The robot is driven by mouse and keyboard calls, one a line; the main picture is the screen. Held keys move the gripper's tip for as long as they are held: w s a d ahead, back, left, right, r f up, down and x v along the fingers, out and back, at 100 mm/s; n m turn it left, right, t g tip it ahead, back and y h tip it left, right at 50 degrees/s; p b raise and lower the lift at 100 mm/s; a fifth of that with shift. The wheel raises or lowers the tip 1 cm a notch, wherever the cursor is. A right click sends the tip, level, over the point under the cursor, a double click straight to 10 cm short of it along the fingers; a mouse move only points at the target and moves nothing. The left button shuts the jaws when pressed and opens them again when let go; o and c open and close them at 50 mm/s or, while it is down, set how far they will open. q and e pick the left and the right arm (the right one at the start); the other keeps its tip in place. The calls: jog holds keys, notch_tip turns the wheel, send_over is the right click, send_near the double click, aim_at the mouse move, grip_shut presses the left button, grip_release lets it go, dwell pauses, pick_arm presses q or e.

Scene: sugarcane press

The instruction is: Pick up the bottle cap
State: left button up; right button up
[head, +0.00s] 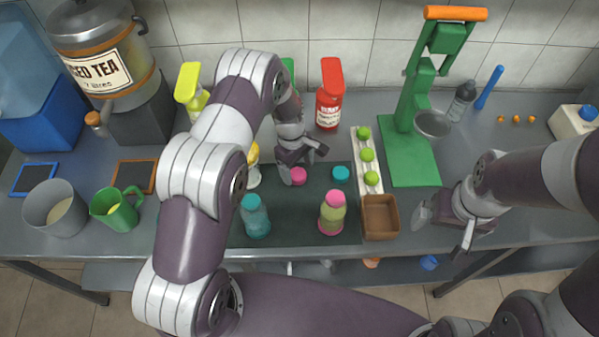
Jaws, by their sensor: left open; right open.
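A pink bottle cap (299,176) and a teal bottle cap (341,173) lie on a dark mat (292,228) on the table. A teal bottle (255,217) and a yellow-green bottle with a pink top and base (332,213) stand on the mat nearer to me. My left gripper (303,164) is open right at the pink cap, with one finger beside the cap's left side. I cannot tell whether it touches the cap. My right gripper (443,236) is open and empty at the table's front edge, right of the brown box.
A white tray with green fruit (361,152) and a brown box (380,217) stand right of the mat. The green press (408,160) is behind my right gripper. Spray bottles (329,97) line the back. A green mug (118,209) and grey pot (56,208) stand left.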

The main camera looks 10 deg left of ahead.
pick_arm(q)
jog(key=shift+s+f, duration=0.15)
jog(key=shift+f, duration=0.5)
jog(key=shift+a+f, duration=0.1)
jog(key=shift+f, duration=0.3)
pick_arm(e)
jog(key=shift+a+r, duration=0.2)
jog(key=shift+r, duration=0.05)
pick_arm(q)
jog(key=c, duration=1.1)
